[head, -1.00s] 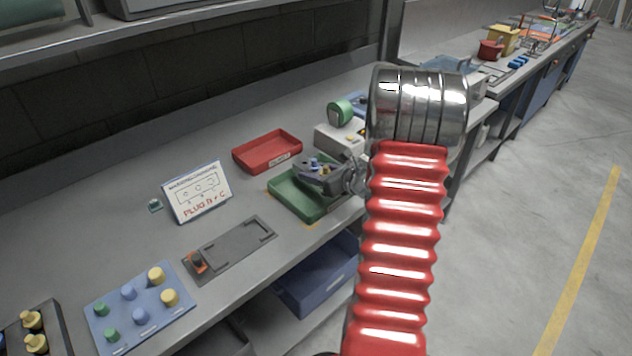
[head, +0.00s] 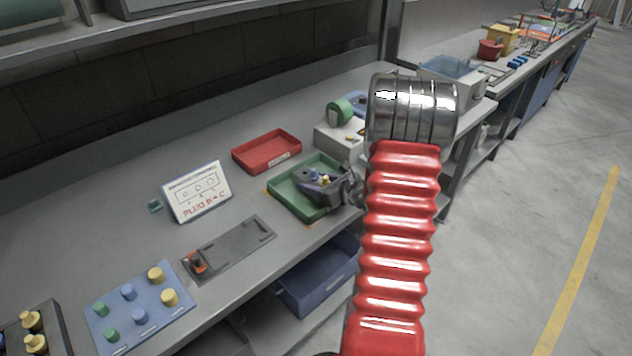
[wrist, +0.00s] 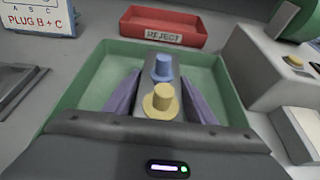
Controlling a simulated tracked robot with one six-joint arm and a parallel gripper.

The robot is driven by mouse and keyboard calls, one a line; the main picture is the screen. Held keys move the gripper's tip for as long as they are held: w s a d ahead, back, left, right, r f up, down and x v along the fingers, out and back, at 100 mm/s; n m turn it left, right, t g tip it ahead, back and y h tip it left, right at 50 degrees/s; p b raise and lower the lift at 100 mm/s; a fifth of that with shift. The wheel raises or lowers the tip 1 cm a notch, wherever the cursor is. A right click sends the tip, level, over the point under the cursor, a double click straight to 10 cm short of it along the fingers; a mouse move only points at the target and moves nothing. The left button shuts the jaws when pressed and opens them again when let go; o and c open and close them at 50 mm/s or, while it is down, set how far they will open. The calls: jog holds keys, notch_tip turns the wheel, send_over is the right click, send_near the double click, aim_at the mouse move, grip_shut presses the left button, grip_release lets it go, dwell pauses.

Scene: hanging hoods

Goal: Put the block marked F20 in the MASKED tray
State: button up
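My gripper (head: 322,190) is low over the green tray (head: 278,188) in the head view. It is shut on a grey block (wrist: 152,128) with one blue plug and one yellow plug on top. In the wrist view, purple fingers lie along both sides of the block, and the green tray's rim (wrist: 70,85) surrounds it. I cannot tell whether the block touches the tray floor. No F20 mark or MASKED label is readable; the tray's front is hidden by my gripper in the wrist view.
A red tray labelled REJECT (wrist: 140,30) stands behind the green one. A sign reading PLUG B + C (head: 197,192), a dark grey fixture plate (head: 232,252) and a blue board of plugs (head: 150,318) are to the left. A pale box (head: 335,142) stands behind right.

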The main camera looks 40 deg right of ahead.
jog(key=shift+o, duration=1.4)
jog(key=shift+r, duration=0.15)
jog(key=v, duration=1.2)
